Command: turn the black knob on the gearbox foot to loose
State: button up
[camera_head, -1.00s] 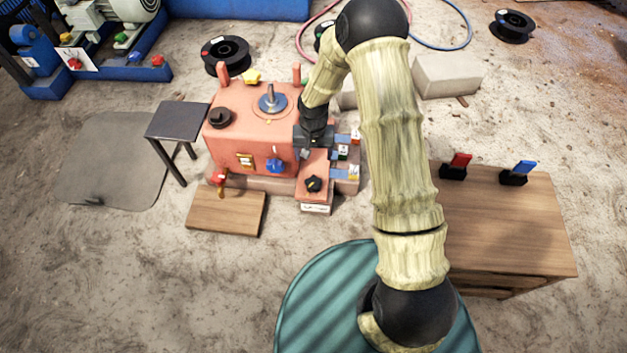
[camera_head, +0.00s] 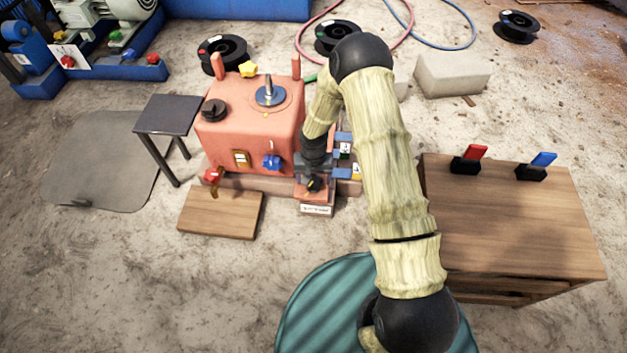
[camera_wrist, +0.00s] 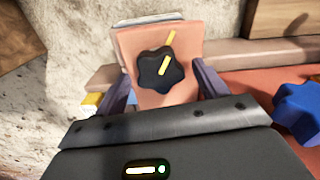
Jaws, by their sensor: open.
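The black knob (camera_wrist: 158,70) is star-shaped with a yellow pointer line and sits on the salmon-coloured gearbox foot (camera_wrist: 182,37). In the head view the knob (camera_head: 314,184) shows at the front of the foot, partly covered by my gripper. My gripper (camera_wrist: 160,85) is open, with its two dark fingers to the left and right of the knob in the wrist view. I see a gap on both sides, and I cannot tell any contact. The salmon-coloured gearbox (camera_head: 245,130) stands behind and to the left. The label on the foot's front (camera_head: 316,209) is too small to read.
A blue knob (camera_wrist: 298,108) is close to the right finger; it also shows on the gearbox front (camera_head: 271,161). A red-handled valve (camera_head: 212,175) and a wooden board (camera_head: 222,212) lie to the left. A wooden cabinet (camera_head: 510,220) with red and blue levers stands at right.

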jog(key=shift+c, duration=0.4)
jog(key=c, duration=0.9)
